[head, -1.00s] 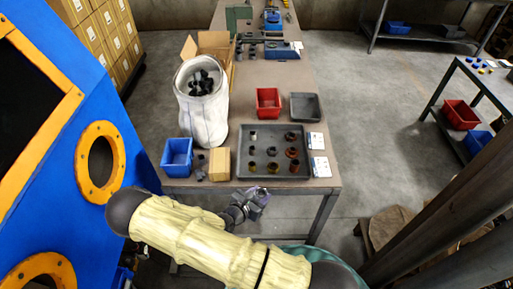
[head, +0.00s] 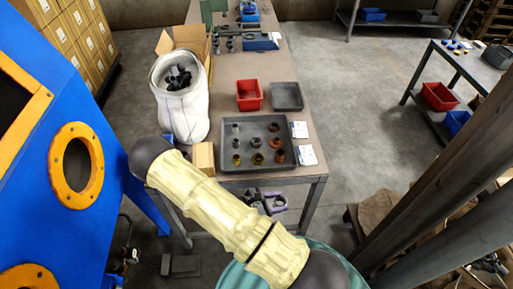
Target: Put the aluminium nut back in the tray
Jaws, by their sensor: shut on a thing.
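The grey tray (head: 227,128) lies on the near end of the workbench. My gripper (head: 270,202) is low in front of the bench's near edge, beyond my pale-sleeved arm and apart from the tray. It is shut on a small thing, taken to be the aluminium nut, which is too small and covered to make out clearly.
Behind the tray stand a red bin (head: 249,95) and an empty grey tray (head: 287,96). White cards (head: 307,155) lie at its right. A white sack drum (head: 181,100) and a tan block (head: 204,157) stand at its left. A blue machine (head: 60,130) fills the left.

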